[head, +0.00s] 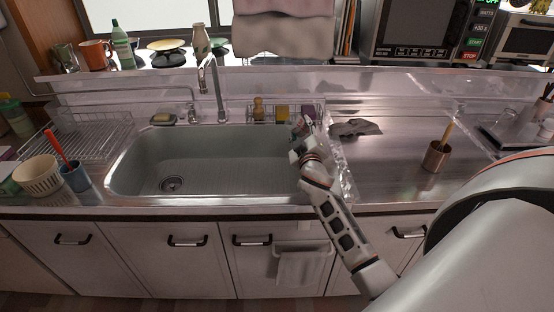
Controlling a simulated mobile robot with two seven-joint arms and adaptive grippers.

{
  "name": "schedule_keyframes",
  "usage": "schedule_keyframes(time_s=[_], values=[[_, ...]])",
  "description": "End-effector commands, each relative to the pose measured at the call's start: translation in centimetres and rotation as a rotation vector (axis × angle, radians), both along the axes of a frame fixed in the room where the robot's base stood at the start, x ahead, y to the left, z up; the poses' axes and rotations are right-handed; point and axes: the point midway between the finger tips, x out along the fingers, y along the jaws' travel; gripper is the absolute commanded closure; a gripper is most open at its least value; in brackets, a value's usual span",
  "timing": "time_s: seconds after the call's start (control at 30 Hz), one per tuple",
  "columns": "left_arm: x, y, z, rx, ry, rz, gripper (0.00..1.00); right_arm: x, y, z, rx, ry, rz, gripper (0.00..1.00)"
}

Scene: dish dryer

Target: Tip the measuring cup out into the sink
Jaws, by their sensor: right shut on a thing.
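My right gripper (303,127) reaches over the right end of the sink, in front of the wire rack. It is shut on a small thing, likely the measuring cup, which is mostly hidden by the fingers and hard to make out. Its tilt and contents cannot be told. The grey-green sink (225,172) is wide, with a drain (171,184) at its front left, and its basin looks empty. My left gripper is not in view.
The faucet (213,88) stands behind the sink. A wire rack with sponges (284,112) sits at the back right. A dish rack (85,135), bowl (38,175) and blue cup (75,178) are left.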

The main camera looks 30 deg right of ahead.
Motion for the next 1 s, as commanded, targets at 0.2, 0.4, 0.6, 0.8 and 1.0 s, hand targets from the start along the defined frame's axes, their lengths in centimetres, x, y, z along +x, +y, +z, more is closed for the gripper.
schedule_keyframes(time_s=[0.2,0.4,0.6,0.8,1.0], values=[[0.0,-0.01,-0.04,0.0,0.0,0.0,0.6,0.04,0.04,-0.03,-0.025,0.012,0.0,0.85],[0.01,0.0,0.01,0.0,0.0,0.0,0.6,0.06,0.08,-0.04,-0.049,0.024,0.001,0.85],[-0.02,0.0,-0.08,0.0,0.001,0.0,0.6,0.04,0.04,-0.22,-0.073,0.037,0.0,0.85],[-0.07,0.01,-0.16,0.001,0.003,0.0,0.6,0.04,0.03,-0.29,-0.097,0.049,0.0,0.85],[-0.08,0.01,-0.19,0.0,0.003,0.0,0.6,0.03,0.04,-0.47,-0.121,0.063,0.0,0.85]])
